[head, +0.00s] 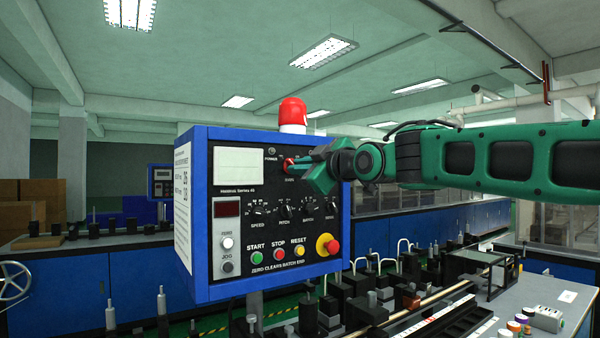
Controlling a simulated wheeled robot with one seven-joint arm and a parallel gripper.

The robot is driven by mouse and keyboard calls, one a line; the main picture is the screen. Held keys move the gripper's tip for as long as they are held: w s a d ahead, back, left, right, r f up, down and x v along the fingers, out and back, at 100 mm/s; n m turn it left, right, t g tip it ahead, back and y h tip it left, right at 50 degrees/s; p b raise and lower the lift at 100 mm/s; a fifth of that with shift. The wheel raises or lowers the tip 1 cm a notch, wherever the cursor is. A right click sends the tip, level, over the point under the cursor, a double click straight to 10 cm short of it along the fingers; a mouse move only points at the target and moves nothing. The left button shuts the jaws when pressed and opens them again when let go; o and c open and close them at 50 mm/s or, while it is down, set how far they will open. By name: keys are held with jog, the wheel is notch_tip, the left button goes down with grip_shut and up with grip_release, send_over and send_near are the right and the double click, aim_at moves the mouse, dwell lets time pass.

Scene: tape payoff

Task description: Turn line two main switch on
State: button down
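A blue control box (200,220) with a black front panel stands at the centre left. A red rotary switch (289,164) sits high on that panel, right of a white blank plate, with small lettering around it. My gripper (301,167) comes in from the right, its green fingers right at the red switch. Its fingers overlap the switch's right side, so I cannot tell whether they touch it or grip it. The switch's exact position is too small to read. I cannot see a line number on the box.
Below are a red display (228,209), a row of dials, green START (257,257), red STOP (278,255), yellow RESET (299,253) buttons and a red emergency stop (331,247). A red beacon (292,112) tops the box. A second panel (163,182) stands behind left. Machinery fills the lower right.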

jog(key=shift+m, duration=0.4)
jog(key=shift+w+d+r+m, duration=0.1)
jog(key=shift+d+m, duration=0.05)
jog(key=shift+m, duration=4.1)
jog(key=shift+w+d+r+m, duration=0.1)
jog(key=shift+m, duration=4.45)
jog(key=c, duration=1.8)
grip_release()
jog(key=shift+c, duration=0.2)
jog(key=v, duration=1)
jog(key=shift+s, duration=0.4)
